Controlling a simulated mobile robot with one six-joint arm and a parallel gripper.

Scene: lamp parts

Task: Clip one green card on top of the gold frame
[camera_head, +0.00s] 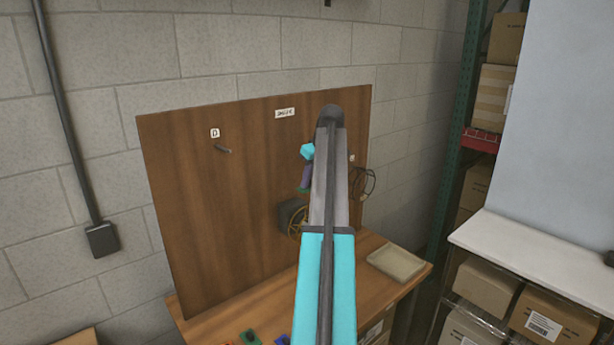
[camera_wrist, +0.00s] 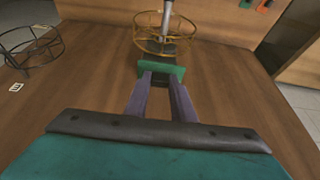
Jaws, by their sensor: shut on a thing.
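My gripper (camera_wrist: 161,80) is shut on a green card (camera_wrist: 162,69), held across its purple fingertips. The gold frame (camera_wrist: 140,39), a wire ring with spokes around a grey post, is just beyond the card in the wrist view. The card appears apart from it, but the exact gap is hard to judge. In the head view the gold frame (camera_head: 292,228) is partly hidden by my arm. My purple gripper (camera_head: 304,178) shows above it, left of the arm, with a sliver of green at its lower end.
A black wire frame (camera_wrist: 31,43) is on the wooden board (camera_head: 200,220) to one side. A peg (camera_head: 223,149) sticks out at the board's left. Small coloured pieces, one green (camera_head: 250,338), lie at the table's front edge. A shallow tray (camera_head: 397,263) is at right.

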